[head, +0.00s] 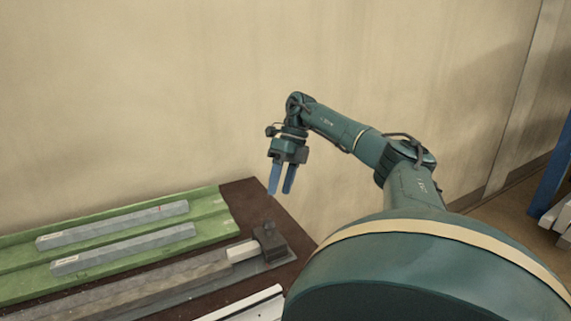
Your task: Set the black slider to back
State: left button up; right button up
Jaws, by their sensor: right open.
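A dark block (270,241), which looks like the black slider, stands near the right end of the bench, with a small knob on top. It sits on a flat grey plate at the end of a pale bar (242,251) and a long grey-brown bar (150,284). My right gripper (281,192) hangs above and slightly behind the block, fingers pointing down. Its two blue fingers are apart with nothing between them, and it does not touch the block. My left gripper is not in view.
A green tray (217,229) with two grey bars (115,224) lies at the back left of the dark brown bench (240,200). A pale rail (250,305) lies at the front. A beige wall (150,100) stands behind.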

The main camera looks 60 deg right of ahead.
jog(key=p+v, duration=0.1)
jog(key=v, duration=0.4)
jog(key=shift+f, duration=0.1)
dwell(0.5)
